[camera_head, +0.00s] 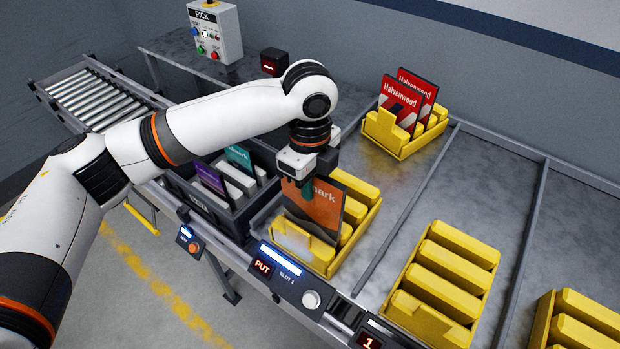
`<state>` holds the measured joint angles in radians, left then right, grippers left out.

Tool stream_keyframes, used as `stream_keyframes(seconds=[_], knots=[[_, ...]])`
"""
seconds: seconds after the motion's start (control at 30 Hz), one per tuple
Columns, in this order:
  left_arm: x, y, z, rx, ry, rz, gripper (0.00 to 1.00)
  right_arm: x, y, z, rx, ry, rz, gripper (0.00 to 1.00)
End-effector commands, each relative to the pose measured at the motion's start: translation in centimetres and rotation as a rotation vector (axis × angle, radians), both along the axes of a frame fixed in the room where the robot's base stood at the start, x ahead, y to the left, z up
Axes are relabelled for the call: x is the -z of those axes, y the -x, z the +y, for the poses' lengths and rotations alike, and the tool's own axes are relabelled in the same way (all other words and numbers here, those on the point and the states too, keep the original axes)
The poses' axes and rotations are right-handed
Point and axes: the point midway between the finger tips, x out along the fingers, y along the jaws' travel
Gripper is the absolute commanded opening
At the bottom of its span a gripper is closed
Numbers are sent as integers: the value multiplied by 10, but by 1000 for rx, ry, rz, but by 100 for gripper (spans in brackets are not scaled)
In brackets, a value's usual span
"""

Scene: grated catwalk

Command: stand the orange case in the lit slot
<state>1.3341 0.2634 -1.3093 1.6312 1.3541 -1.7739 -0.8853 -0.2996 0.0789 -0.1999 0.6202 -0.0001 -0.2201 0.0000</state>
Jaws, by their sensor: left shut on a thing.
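The orange case (312,213) is upright, its lower part within the yellow slotted holder (322,264) behind the lit "PUT" panel (282,276). My left gripper (306,184) points down from above and is shut on the top edge of the orange case. The panel has a lit blue-white bar and the label "SLOT 1". I cannot tell whether the case rests on the bottom of the holder. My right gripper is not in view.
A dark tote (217,196) with purple and teal cases stands left of the holder. Red cases (401,100) stand in a yellow holder at the back. Empty yellow holders (444,284) are at right. A control box (215,34) and roller conveyor (97,96) are at back left.

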Motion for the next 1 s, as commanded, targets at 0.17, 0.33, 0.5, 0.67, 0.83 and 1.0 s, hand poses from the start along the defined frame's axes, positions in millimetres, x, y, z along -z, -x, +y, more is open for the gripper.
stream_keyframes(seconds=[0.17, 0.33, 0.5, 0.67, 0.83, 1.0], knots=[[8, 0, 0, -1, 0, 1, 0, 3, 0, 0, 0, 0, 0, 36], [15, 0, 0, -1, 0, 2, 0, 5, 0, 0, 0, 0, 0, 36], [22, 0, 0, -1, -1, 1, 0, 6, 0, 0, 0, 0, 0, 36], [28, 0, 0, -1, 0, 0, 0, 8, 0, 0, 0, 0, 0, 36], [35, 0, 0, -1, 0, 1, 0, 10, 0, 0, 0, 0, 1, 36], [42, 0, 0, -1, 0, 1, 0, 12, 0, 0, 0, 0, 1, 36]])
